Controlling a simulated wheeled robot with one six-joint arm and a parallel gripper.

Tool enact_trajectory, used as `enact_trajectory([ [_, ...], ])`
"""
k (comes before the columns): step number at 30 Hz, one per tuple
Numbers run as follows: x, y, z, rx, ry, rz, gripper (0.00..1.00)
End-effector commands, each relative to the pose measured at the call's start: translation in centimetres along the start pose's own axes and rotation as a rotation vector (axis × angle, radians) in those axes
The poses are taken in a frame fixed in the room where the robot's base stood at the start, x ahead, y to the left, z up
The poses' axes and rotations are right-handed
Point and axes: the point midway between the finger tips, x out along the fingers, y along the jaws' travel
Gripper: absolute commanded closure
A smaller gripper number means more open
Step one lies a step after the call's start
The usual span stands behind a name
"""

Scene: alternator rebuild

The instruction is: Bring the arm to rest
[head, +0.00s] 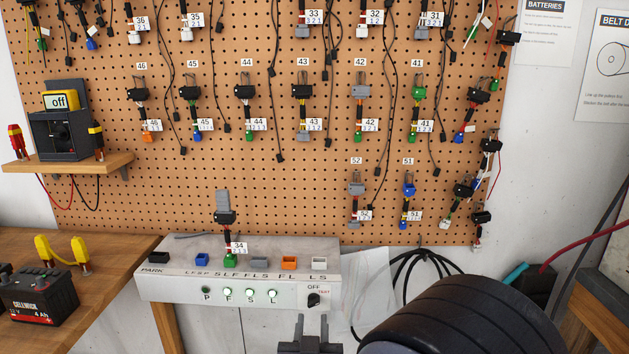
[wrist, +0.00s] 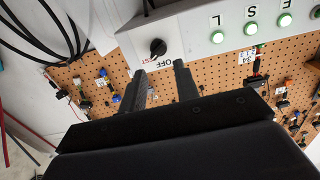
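My gripper (head: 310,333) shows at the bottom of the head view, just below the test box and its OFF/TEST knob. In the wrist view the two dark fingers of my gripper (wrist: 160,82) stand apart with nothing between them. The black knob (wrist: 158,48) lies just beyond the fingertips there, with a gap that I cannot measure. In the head view the knob (head: 313,299) sits at the right end of the white test box (head: 180,290). Part of my dark arm covers the lower right of the head view.
A pegboard (head: 290,180) with several numbered connectors hangs behind. Harness 34 (head: 226,218) stands at the green socket of the test box, where lamps F, S and L glow. A battery (head: 40,295) sits on the bench at left. A meter reading "off" (head: 61,100) stands on a shelf. Black cables (head: 408,262) hang right of the box.

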Motion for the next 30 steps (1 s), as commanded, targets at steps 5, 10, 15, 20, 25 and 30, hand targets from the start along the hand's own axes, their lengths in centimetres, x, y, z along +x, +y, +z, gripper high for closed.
enact_trajectory([
  [5,-2.8,-0.1,-0.1,0.001,0.001,-0.004,0.7],
  [10,-4.1,-0.1,0.0,0.002,0.0,-0.002,0.7],
  [15,-4.6,0.0,0.0,0.002,0.0,0.0,0.7],
  [20,-4.6,0.0,0.0,0.002,0.0,0.001,0.7],
  [25,-4.5,0.1,0.0,0.003,-0.001,0.001,0.7],
  [30,-4.5,0.8,0.3,0.007,-0.024,0.005,0.7],
])
